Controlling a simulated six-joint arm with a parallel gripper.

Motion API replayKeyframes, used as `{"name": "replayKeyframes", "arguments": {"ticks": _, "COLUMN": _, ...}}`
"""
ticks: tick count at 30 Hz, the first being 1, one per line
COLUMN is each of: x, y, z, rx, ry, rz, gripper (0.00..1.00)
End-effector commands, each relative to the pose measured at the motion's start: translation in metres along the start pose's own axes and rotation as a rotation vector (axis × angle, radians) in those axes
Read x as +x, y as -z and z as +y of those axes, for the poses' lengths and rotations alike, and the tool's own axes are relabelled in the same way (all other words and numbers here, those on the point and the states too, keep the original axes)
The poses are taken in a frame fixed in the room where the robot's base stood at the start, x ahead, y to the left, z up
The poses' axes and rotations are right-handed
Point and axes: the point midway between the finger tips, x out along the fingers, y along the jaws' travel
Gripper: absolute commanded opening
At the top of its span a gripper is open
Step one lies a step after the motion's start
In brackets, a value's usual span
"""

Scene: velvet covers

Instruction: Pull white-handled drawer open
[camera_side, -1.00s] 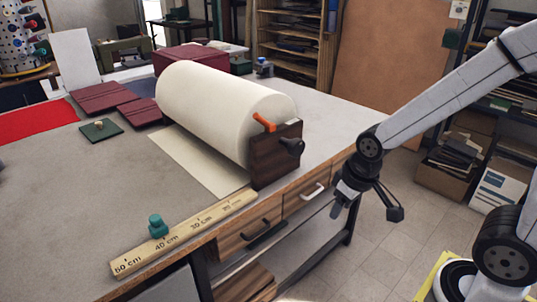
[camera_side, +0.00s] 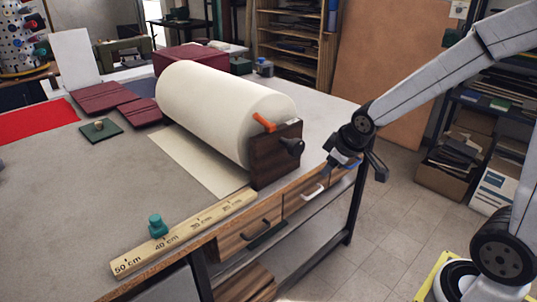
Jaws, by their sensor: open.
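The white-handled drawer (camera_side: 296,204) is in the bench front, below the right end of the big cream roll. It looks shut, flush with the front. Its white handle (camera_side: 313,191) shows clearly. My gripper (camera_side: 351,170) is open and empty, just right of and a little above the white handle in the side view. One finger reaches toward the bench edge; the other points out over the floor. I see no contact with the handle, though the exact gap in depth is hard to tell.
A drawer with a black handle (camera_side: 258,229) is to the left. The cream roll (camera_side: 220,110) has a dark wooden end block (camera_side: 276,158) with an orange lever (camera_side: 264,122) above the drawers. A bench leg (camera_side: 355,205) stands below my gripper.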

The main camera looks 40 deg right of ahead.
Motion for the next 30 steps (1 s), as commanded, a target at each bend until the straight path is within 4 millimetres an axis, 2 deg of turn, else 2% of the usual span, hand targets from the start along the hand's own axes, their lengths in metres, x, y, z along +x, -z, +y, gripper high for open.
{"name": "replayKeyframes", "arguments": {"ticks": 6, "x": 0.029, "y": 0.031, "z": 0.065, "rx": -0.230, "ry": -0.135, "rz": 0.156, "gripper": 0.54}}
{"name": "replayKeyframes", "arguments": {"ticks": 15, "x": 0.061, "y": 0.056, "z": 0.146, "rx": -0.593, "ry": -0.332, "rz": 0.352, "gripper": 0.54}}
{"name": "replayKeyframes", "arguments": {"ticks": 21, "x": 0.077, "y": 0.057, "z": 0.190, "rx": -0.828, "ry": -0.463, "rz": 0.470, "gripper": 0.54}}
{"name": "replayKeyframes", "arguments": {"ticks": 30, "x": 0.089, "y": 0.042, "z": 0.229, "rx": -1.092, "ry": -0.622, "rz": 0.608, "gripper": 0.54}}
